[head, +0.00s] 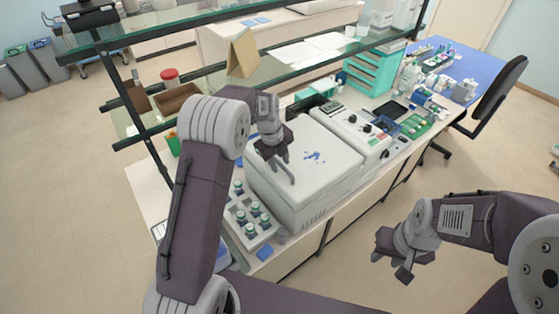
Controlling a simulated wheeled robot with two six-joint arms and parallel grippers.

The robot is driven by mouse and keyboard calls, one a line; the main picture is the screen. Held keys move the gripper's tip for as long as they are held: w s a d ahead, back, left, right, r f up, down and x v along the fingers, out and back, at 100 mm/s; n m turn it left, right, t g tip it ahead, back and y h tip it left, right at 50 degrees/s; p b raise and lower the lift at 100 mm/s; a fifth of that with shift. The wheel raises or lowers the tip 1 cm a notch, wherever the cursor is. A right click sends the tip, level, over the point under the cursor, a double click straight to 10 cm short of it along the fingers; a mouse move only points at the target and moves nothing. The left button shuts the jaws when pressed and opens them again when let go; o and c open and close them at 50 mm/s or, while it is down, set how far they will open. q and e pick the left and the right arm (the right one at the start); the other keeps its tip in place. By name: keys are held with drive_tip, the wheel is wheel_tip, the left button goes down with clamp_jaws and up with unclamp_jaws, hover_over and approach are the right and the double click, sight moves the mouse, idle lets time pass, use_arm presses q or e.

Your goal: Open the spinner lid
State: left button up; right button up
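The spinner (325,190) is a large white-grey box on the bench in the middle of the head view. Its flat lid (325,140) looks closed and has a small blue mark on top. My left gripper (281,168) is over the left part of the lid, pointing down. Whether it touches the lid, and whether its fingers are open or shut, is not clear. It hides part of the lid's left side. My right gripper (391,268) is out in front of the bench, over the floor, away from the spinner. Its fingers look apart, with nothing between them.
A grey rack (247,222) with several green-capped bottles stands left of the spinner. A control unit (352,130) with knobs adjoins it on the right. Glass shelves (200,82) with a dark frame rise behind. A black chair (497,97) stands at the right. The floor in front is clear.

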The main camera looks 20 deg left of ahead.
use_arm(q)
drive_tip(key=c, duration=0.4)
drive_tip(key=shift+w+d, duration=0.15)
clamp_jaws()
drive_tip(key=shift+f, duration=0.1)
idle(0.6)
